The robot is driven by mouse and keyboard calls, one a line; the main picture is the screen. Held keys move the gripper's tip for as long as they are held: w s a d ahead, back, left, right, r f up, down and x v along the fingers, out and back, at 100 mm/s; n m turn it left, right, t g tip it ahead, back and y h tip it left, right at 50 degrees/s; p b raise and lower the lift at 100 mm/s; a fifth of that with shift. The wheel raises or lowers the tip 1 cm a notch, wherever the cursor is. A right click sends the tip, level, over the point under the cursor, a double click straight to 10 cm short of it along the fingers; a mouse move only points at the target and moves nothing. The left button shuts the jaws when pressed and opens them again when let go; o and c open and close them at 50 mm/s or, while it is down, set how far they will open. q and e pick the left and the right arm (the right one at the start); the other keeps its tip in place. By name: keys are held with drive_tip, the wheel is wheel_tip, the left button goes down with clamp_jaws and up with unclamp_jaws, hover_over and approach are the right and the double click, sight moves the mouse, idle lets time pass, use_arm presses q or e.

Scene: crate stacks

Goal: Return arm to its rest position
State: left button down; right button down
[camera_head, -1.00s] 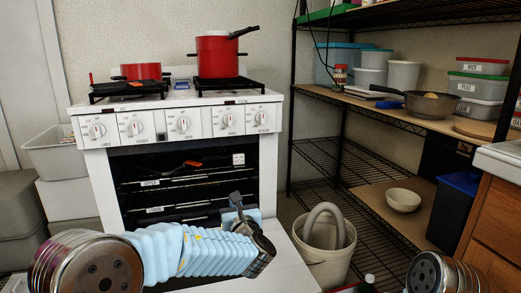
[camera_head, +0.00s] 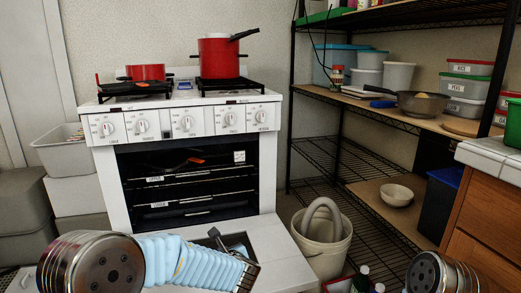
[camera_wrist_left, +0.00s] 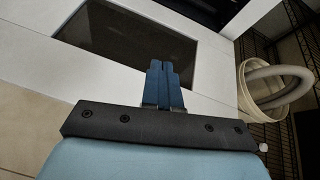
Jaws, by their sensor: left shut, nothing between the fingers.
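My left arm in its light blue sleeve (camera_head: 190,262) reaches in from the lower left of the head view, in front of the stove. My left gripper (camera_wrist_left: 165,68) shows in the wrist view with its two dark blue fingers together and nothing between them. It is over the lowered white oven door (camera_wrist_left: 215,75) and its dark window (camera_wrist_left: 130,48). In the head view the gripper is small and partly hidden by the arm's end. My right gripper is out of view; only a round part of my right arm shows at the lower right.
The white stove (camera_head: 185,121) stands open, with red pots (camera_head: 217,58) on top. A pale bucket (camera_head: 322,247) stands right of the oven door (camera_head: 280,258). A wire shelf (camera_head: 390,118) with containers and a wooden cabinet (camera_head: 492,215) fill the right. Bottles stand at the bottom.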

use_arm(q)
drive_tip(key=s+a+f+n+g+h+p, duration=0.15)
drive_tip(key=s+f+n+g, duration=0.35)
drive_tip(key=s+f, duration=0.6)
drive_tip(key=s+f+n+g+h+p, duration=0.1)
drive_tip(key=s+f+n+g+h, duration=0.2)
drive_tip(key=s+f+n, duration=0.4)
drive_tip(key=s+f+n+g+h+p, duration=0.2)
drive_tip(key=s+f+n+h, duration=0.2)
drive_tip(key=s+n, duration=1)
wheel_tip(320, 180, down, 3)
drive_tip(key=n, duration=0.5)
drive_tip(key=shift+s+d+f+n+g, duration=0.15)
drive_tip(key=shift+s+d+n+g, duration=0.05)
drive_tip(key=shift+s+n+g, duration=0.2)
drive_tip(key=c, duration=1.8)
unclamp_jaws()
drive_tip(key=shift+w, duration=0.1)
